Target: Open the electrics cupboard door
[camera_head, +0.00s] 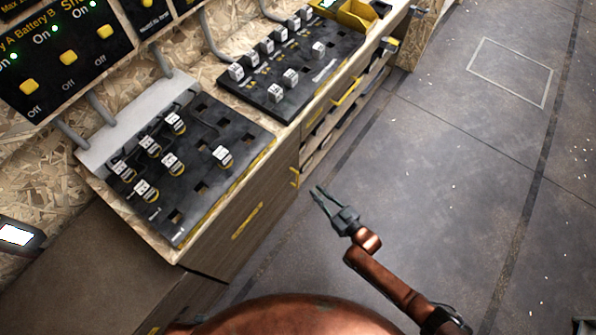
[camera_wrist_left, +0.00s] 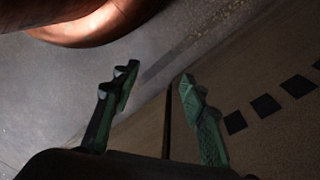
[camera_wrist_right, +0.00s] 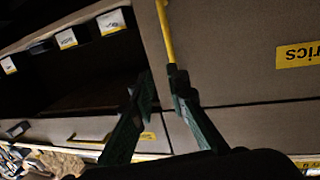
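The electrics cupboard door (camera_head: 236,218) is a brown panel under the worktop, with a yellow label (camera_head: 247,221). It looks shut, flush with the cupboard front. Its yellow handle (camera_head: 295,177) is at the door's right edge; in the right wrist view the handle (camera_wrist_right: 165,30) runs down to the fingertips. My right gripper (camera_head: 320,189) is open and empty, a little right of the handle in the head view. In the right wrist view its fingers (camera_wrist_right: 162,84) are apart; one tip overlaps the handle's end, contact unclear. My left gripper (camera_wrist_left: 157,84) is open and empty, outside the head view.
Black boards with white-labelled blocks (camera_head: 222,155) lie on the worktop above the door. Open shelves (camera_wrist_right: 75,75) with labelled boxes adjoin the handle side. A yellow bin (camera_head: 358,14) stands at the back. Grey floor (camera_head: 470,160) on the right is clear.

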